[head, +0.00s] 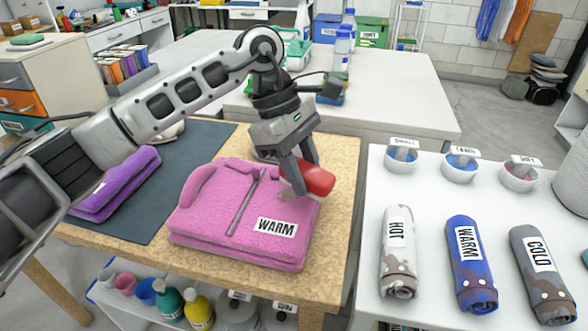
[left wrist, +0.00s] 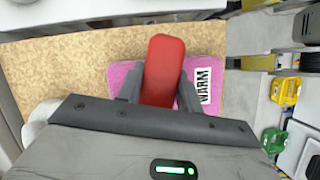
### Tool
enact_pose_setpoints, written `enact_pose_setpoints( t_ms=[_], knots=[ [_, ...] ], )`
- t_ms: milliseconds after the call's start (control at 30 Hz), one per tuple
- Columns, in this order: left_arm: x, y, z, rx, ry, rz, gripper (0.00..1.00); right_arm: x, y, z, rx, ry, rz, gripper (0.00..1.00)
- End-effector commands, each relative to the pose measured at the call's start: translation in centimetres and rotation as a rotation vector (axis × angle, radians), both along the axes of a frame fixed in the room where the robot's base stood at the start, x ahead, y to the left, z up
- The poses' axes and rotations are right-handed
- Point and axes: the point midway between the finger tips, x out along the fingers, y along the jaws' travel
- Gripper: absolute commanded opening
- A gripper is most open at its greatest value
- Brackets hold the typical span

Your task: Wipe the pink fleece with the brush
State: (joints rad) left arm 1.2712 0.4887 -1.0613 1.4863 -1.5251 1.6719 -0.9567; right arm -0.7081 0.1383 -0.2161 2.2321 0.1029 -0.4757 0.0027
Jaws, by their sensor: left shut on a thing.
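The pink fleece (head: 205,215) lies folded on the wooden table, with a white "WARM" label on its front right part. It also shows in the left wrist view (left wrist: 125,77). The red brush (head: 318,180) is in my left gripper (head: 308,174), over the right back part of the fleece. The brush also shows between the fingers in the left wrist view (left wrist: 163,68). My left gripper is shut on it. I cannot tell whether the brush's underside touches the fleece. My right gripper is not in view.
A folded purple fleece (head: 118,184) lies on a dark mat (head: 185,185) at left. A white table (head: 425,215) at right holds rolled cloths labelled HOT, WARM and COLD, and small bowls. Bottles stand on a shelf below. Bare wood surrounds the pink fleece in front.

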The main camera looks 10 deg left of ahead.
Motion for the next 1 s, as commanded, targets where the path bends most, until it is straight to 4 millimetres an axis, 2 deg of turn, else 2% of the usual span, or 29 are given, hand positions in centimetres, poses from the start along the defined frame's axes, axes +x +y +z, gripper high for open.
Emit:
enact_pose_setpoints(
  t_ms=[167,500,767,1000],
  knots=[
    [0.0,0.4,0.1,0.0,0.0,0.001,0.03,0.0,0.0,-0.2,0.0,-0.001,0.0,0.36],
    [0.1,3.1,0.3,-0.001,-0.001,0.002,0.03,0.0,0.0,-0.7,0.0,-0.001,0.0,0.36],
    [0.2,4.0,0.3,0.0,-0.001,0.0,0.03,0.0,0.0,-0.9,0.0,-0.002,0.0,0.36],
    [0.3,6.1,0.4,0.0,-0.001,0.002,0.03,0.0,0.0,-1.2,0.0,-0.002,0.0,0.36]
  ],
)
